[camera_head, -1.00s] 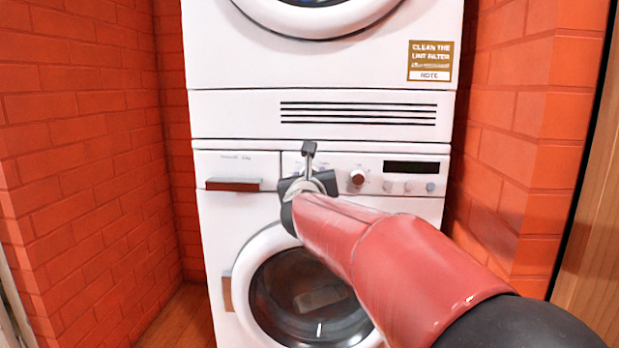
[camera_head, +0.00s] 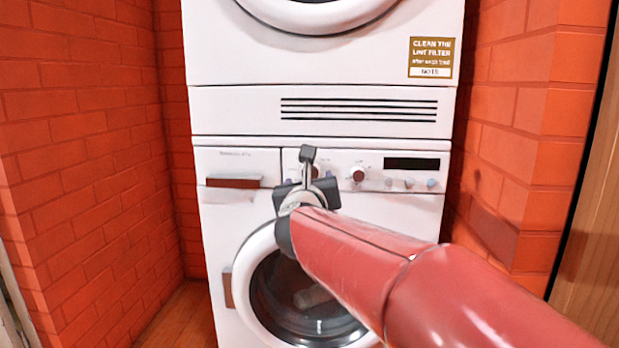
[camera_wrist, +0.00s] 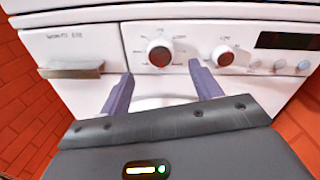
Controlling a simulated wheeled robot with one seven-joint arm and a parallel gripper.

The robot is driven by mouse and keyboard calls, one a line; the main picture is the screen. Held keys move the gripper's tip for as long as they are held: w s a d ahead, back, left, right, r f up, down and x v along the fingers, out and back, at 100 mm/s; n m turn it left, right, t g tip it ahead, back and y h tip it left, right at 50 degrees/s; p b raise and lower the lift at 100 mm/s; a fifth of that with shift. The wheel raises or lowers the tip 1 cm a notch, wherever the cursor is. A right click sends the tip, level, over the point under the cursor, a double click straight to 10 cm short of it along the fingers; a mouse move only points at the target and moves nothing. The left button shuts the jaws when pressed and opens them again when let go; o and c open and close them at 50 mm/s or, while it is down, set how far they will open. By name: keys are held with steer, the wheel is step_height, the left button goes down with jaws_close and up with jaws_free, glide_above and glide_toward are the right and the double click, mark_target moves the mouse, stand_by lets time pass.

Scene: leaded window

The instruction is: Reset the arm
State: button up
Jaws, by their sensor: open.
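My gripper (camera_wrist: 160,88) is open in the wrist view, its two fingers apart with nothing between them. It faces the control panel of the lower washing machine, just below the left knob (camera_wrist: 159,54). The right knob (camera_wrist: 223,55) is beyond the right finger. In the head view my red arm reaches in from the lower right, and my gripper (camera_head: 307,190) is in front of the panel and above the round door (camera_head: 243,285). The fingers are mostly hidden there. I cannot tell whether they touch the panel.
The washer's drawer handle (camera_head: 233,182) is left of my gripper; it also shows in the wrist view (camera_wrist: 72,70). A second machine (camera_head: 240,110) is stacked above. Red brick walls (camera_head: 85,150) close in on both sides. A strip of wooden floor (camera_head: 180,318) is clear at lower left.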

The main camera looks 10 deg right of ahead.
steer(key=shift+s+a, duration=0.15)
steer(key=shift+s, duration=0.4)
